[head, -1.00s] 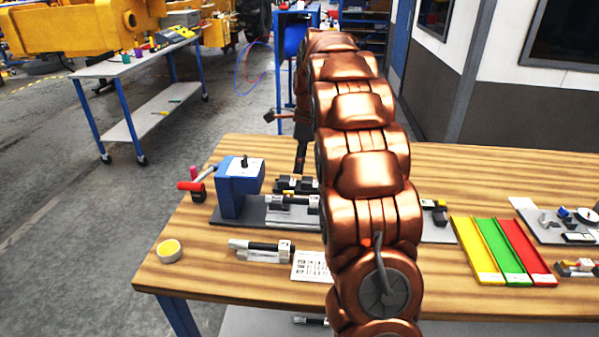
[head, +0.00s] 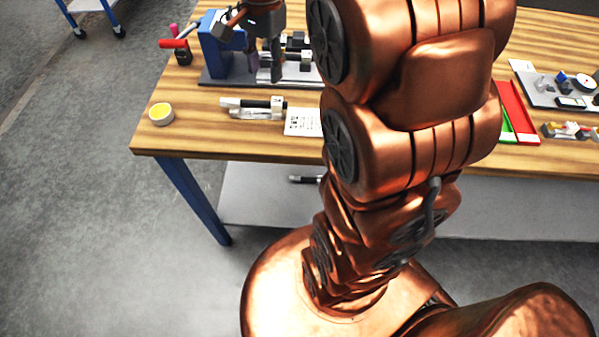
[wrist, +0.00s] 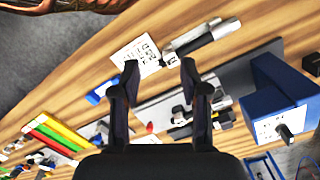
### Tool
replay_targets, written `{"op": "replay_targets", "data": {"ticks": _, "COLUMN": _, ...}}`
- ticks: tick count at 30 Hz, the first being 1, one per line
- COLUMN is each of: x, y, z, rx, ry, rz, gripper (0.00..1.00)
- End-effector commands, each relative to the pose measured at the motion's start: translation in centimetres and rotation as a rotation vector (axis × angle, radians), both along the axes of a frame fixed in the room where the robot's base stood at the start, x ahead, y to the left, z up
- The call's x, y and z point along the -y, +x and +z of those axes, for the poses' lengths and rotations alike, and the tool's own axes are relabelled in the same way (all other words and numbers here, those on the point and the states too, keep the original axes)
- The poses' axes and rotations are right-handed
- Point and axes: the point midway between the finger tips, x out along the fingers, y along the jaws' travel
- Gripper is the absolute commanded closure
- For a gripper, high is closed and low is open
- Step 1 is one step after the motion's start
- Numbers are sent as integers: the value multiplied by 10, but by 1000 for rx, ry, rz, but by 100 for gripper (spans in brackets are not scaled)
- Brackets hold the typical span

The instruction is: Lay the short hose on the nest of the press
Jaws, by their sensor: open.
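The blue press (head: 222,50) stands on a dark grey base plate (head: 215,77) at the back left of the bench. It also shows at the right of the wrist view (wrist: 270,100). A black hose-like piece with pale ends (head: 253,106) lies on the bench in front of the plate, and appears at the top of the wrist view (wrist: 205,40). Whether it is the short hose I cannot tell. Black and pale parts (head: 300,68) lie on the plate beside the press; the nest is not clearly visible. My gripper (wrist: 159,68) is open and empty above the bench, partly covering the press area in the head view.
A printed card (head: 302,122) lies right of the hose-like piece. A yellow-filled pot (head: 161,114) is at the left front corner. Red-handled tool (head: 175,44) is left of the press. Coloured trays (wrist: 58,135) lie farther along. Another dark piece (head: 305,179) is on the lower shelf.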

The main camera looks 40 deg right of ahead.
Motion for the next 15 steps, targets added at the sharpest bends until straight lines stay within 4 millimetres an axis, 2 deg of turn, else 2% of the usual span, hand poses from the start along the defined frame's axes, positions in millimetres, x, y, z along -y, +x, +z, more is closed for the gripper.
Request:
{"op": "replay_targets", "data": {"ticks": 1, "x": -12, "y": -17, "z": -1, "rx": -3, "ry": 0, "rz": 82, "gripper": 55}}
{"op": "replay_targets", "data": {"ticks": 6, "x": -43, "y": -70, "z": -13, "rx": -14, "ry": 5, "rz": 380, "gripper": 55}}
{"op": "replay_targets", "data": {"ticks": 15, "x": -77, "y": -167, "z": -44, "rx": -37, "ry": 27, "rz": 907, "gripper": 55}}
